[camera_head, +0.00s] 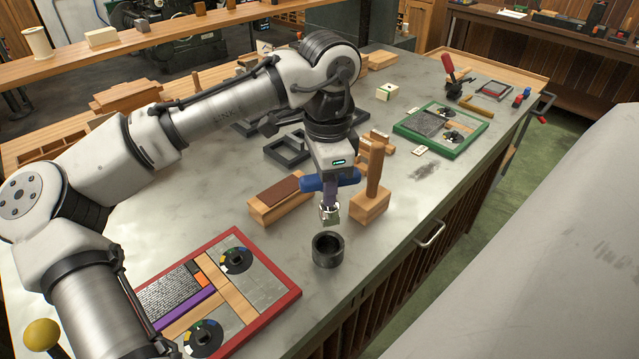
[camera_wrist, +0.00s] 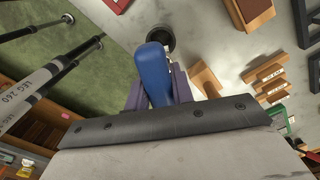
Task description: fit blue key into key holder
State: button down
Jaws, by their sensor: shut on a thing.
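My gripper (camera_head: 331,193) is shut on the blue key (camera_head: 316,184) and points down over the table. In the wrist view the blue key (camera_wrist: 152,72) sits between the purple fingers of my gripper (camera_wrist: 158,88). A metal block-like end (camera_head: 330,213) shows below the fingers in the head view. A black round cup (camera_head: 328,258), which appears to be the key holder, stands upright on the table, below and slightly nearer the head camera. It also shows in the wrist view (camera_wrist: 160,32), past the key's end. The key appears apart from the cup; the exact gap is unclear.
A wooden block with an upright post (camera_head: 372,200) stands close right of my gripper. A wooden block with a brown top (camera_head: 278,200) is close left. A red-framed tray (camera_head: 290,270) lies at front left, a green-framed tray (camera_head: 452,149) farther back. The table right of the cup is clear.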

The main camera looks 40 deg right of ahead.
jog(key=shift+r+p, duration=0.1)
jog(key=shift+p, duration=0.5)
jog(key=shift+f+b, duration=1.65)
jog(key=shift+f, duration=1.35)
jog(key=shift+p, duration=1)
jog(key=shift+f+b, duration=1.2)
jog(key=shift+f, duration=1.15)
jog(key=c, duration=1.1)
grip_release()
notch_tip(320, 180, up, 14)
jog(key=shift+f+b, duration=0.1)
jog(key=shift+b, duration=0.4)
